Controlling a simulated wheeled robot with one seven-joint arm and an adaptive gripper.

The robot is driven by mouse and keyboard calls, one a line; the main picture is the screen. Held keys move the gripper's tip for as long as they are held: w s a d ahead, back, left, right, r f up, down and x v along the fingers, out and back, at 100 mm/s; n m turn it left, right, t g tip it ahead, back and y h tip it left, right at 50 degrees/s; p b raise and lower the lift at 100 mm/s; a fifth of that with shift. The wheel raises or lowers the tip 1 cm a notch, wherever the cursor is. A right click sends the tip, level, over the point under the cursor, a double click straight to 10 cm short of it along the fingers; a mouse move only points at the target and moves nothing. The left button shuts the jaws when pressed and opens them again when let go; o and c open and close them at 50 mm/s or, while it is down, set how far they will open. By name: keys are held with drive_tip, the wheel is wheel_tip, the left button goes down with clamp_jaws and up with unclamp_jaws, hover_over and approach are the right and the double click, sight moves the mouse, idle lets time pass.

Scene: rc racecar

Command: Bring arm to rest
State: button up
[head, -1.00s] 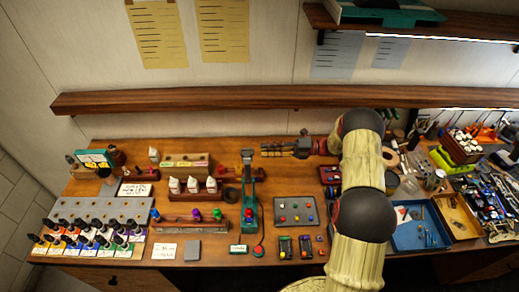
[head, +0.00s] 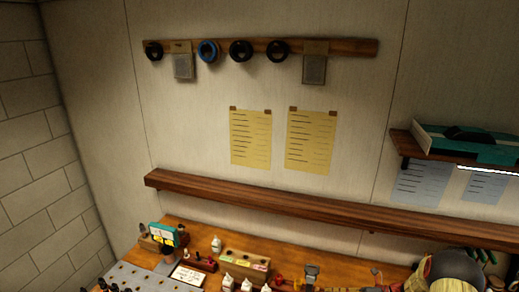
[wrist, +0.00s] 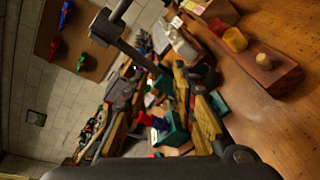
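My gripper shows in the wrist view (wrist: 158,82), with its two yellow-and-black fingers apart and no object held between them. A teal object (wrist: 174,132) on the bench shows in the gap beyond the fingers. In the head view, my arm (head: 455,272) is cut off at the bottom edge, at the right.
The wooden bench (head: 345,268) carries white bottles (head: 217,244), a teal-framed display (head: 162,233) and a rack of droppers. A long wooden shelf (head: 270,206) runs above it. The wrist view shows a red-brown holder (wrist: 265,72) close on the right.

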drive_tip(key=s+a+r+n+h+b, duration=0.2)
drive_tip(key=s+n+h+b, duration=0.3)
drive_tip(key=s+n, duration=0.5)
drive_tip(key=s+a+r+n+t+h+b, duration=0.1)
drive_tip(key=s+a+r+n+h+b, duration=0.2)
drive_tip(key=s+n+b, duration=0.7)
drive_tip(key=s+a+r+n+t+h+b, duration=0.1)
drive_tip(key=s+a+r+n+h+b, duration=0.2)
drive_tip(key=s+n, duration=0.7)
drive_tip(key=shift+s+a+r+n+h+b, duration=0.3)
drive_tip(key=shift+s+r+h+b, duration=0.8)
drive_tip(key=shift+h+b, duration=1.25)
drive_tip(key=shift+s+d+f+y+b, duration=0.1)
drive_tip(key=shift+f+y+b, duration=0.05)
drive_tip(key=shift+y+b, duration=0.2)
